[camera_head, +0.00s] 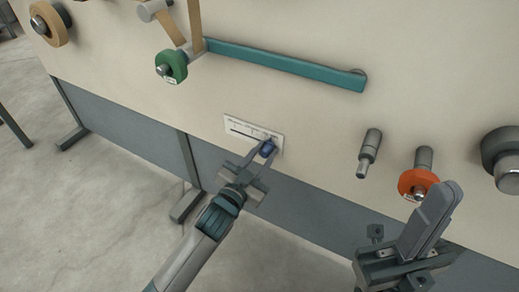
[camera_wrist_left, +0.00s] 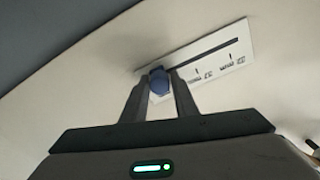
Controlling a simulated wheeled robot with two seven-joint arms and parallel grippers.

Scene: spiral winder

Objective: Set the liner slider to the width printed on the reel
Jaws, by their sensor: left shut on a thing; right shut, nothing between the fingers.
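The liner slider is a blue knob (camera_head: 267,149) on a white scale plate (camera_head: 238,124) with a dark slot, fixed to the cream panel. The knob stands near the right end of the slot in the head view. My left gripper (camera_head: 262,151) is shut on the knob; the left wrist view shows the knob (camera_wrist_left: 159,82) between its fingertips. The scale plate (camera_wrist_left: 228,47) also shows there, its print too small to read. My right gripper (camera_head: 450,192) is shut and empty, at the lower right. An orange reel (camera_head: 417,183) with a small white label sits behind it; the label is unreadable.
A green reel (camera_head: 172,66) and a teal bar (camera_head: 290,65) are on the panel above. A grey peg (camera_head: 368,153) and a dark roller (camera_head: 503,157) stick out at the right. The panel between the scale plate and the peg is clear.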

